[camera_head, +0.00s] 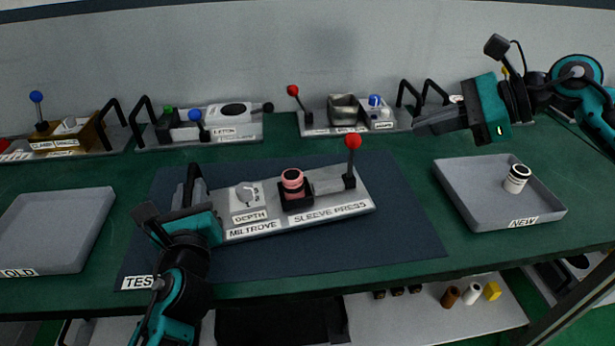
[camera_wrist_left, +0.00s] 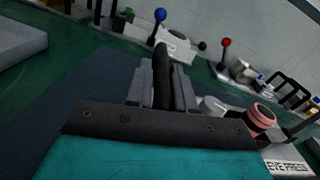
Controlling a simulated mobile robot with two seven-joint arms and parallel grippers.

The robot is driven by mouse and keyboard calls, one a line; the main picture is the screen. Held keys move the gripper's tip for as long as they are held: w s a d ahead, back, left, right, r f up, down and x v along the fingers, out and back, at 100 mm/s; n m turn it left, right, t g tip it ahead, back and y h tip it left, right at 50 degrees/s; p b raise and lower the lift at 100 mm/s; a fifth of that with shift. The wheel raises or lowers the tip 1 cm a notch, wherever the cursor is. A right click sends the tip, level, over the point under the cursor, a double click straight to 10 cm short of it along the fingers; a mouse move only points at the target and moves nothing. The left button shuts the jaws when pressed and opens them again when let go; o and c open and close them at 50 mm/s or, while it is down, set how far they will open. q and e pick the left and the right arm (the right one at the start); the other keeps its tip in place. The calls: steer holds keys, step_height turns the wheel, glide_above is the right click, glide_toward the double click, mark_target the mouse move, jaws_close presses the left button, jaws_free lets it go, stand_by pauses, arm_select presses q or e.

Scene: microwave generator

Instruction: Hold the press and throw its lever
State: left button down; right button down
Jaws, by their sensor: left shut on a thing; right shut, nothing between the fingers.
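The sleeve press (camera_head: 270,226) lies on the dark blue mat, with a grey base, a depth dial (camera_head: 246,195) and a pink ring-like part (camera_head: 293,181) in a black holder. Its lever (camera_head: 353,142) stands upright with a red ball at the right end. My left gripper (camera_head: 191,196) is shut on the black handle (camera_wrist_left: 162,75) at the press's left end; the handle shows between the fingers in the left wrist view. My right gripper (camera_head: 418,125) is shut and empty, raised above the table to the right of the lever and apart from it.
A grey tray labelled OLD (camera_head: 50,228) is at left and looks empty. A tray labelled NEW (camera_head: 480,205) at right holds a white sleeve with a black band (camera_head: 517,178). Other fixtures with ball levers (camera_head: 205,130) line the back. The mat (camera_head: 400,230) is clear right of the press.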

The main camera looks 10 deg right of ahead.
arm_select(q)
steer(key=shift+a+f, duration=0.15)
steer(key=shift+f, duration=0.3)
steer(key=c, duration=1.2)
jaws_free()
steer(key=o, duration=0.3)
steer(key=shift+w+r, duration=0.1)
steer(key=shift+r, duration=0.15)
